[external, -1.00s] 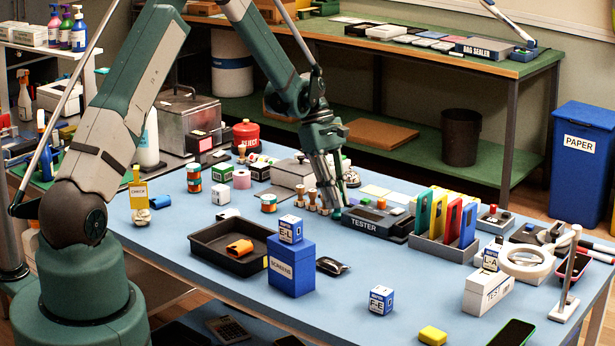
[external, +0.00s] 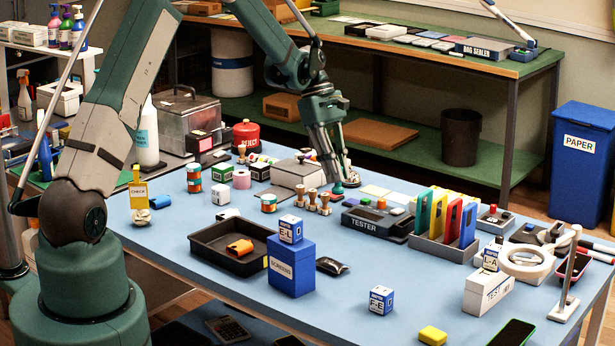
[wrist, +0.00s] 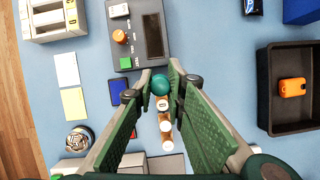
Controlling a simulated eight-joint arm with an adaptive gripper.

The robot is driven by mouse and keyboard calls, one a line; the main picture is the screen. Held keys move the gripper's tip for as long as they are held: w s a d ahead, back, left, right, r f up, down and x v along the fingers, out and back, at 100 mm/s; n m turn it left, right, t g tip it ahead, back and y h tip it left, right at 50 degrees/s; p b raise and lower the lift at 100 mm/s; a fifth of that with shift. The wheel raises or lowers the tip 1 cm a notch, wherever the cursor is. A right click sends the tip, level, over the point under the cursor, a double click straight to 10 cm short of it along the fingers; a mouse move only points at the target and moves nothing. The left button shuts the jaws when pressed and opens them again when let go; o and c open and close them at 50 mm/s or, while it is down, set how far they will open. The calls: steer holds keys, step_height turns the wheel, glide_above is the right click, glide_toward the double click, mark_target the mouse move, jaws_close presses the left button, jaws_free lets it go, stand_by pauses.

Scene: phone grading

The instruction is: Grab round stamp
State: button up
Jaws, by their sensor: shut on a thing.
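A round stamp with a teal ball-shaped top (wrist: 160,84) sits between my fingertips in the wrist view. My gripper (wrist: 161,82) is shut on it, and its fingers hide the sides of the ball. In the external view my gripper (external: 338,182) points down over the blue table, just right of the wooden-handled stamps (external: 312,198). Only a small part of the held stamp shows below the fingertips there. In the wrist view the wooden stamps (wrist: 165,123) stand in a row just below the ball, close to the fingers.
The tester (external: 365,222) lies close by in front of my gripper. A silver dome (wrist: 79,138) and yellow and white cards (wrist: 72,102) lie left in the wrist view. A black tray (external: 205,256) holds an orange item. A rack of coloured phones (external: 428,240) stands to the right.

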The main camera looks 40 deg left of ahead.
steer(key=shift+r, duration=1.3)
